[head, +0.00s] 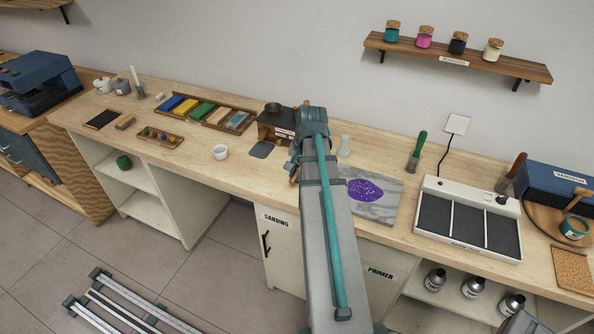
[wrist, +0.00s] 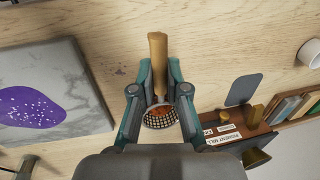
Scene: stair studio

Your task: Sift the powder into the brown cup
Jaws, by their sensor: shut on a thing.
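My gripper (wrist: 159,92) is shut on a small sieve, with the wooden handle (wrist: 157,55) between its fingers. The sieve's dark mesh basket (wrist: 160,118) has something orange-red in it, probably powder; the wrist hides part of it. The sieve is over the wooden worktop. In the head view my arm hides the gripper and most of the sieve. I cannot make out a brown cup for certain. A white cup (head: 220,152) stands on the worktop left of my arm; a white cup (wrist: 310,53) also shows at the wrist view's right edge.
The pigment mill (head: 275,126) stands just left of my arm, with a grey pad (head: 262,150) before it. A marble slab (head: 379,207) with purple powder (head: 364,190) lies to the right. A clear glass vessel (head: 343,146) stands behind it.

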